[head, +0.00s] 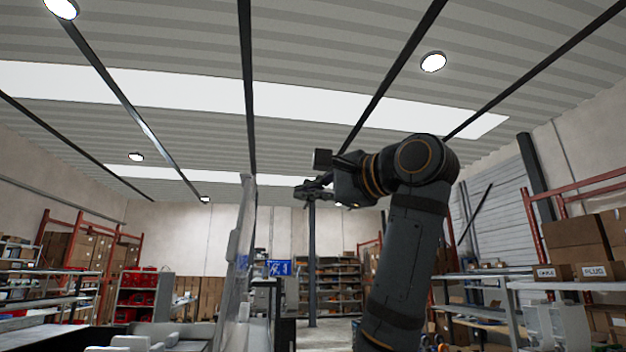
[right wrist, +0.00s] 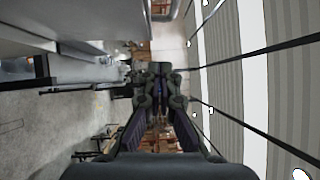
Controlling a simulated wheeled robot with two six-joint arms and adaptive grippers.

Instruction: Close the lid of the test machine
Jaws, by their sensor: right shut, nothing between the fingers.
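A pale, partly see-through upright panel (head: 238,265), which looks like the raised lid of the test machine, stands edge-on left of the middle in the head view. Light grey machine parts (head: 185,337) show at the bottom edge beside its foot; most of the machine is below the picture. My right gripper (head: 305,190) is raised high, pointing left, and appears right of the panel's top edge. In the right wrist view its fingertips (right wrist: 160,76) are together and empty. I cannot tell whether it touches the panel. My left gripper is not in view.
A red-framed rack (head: 75,240) with boxes stands at the left, near red bins (head: 136,290). Shelves with cartons (head: 335,275) stand at the back. Benches (head: 480,312) and stacked boxes (head: 580,245) are at the right. The air around the gripper looks clear.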

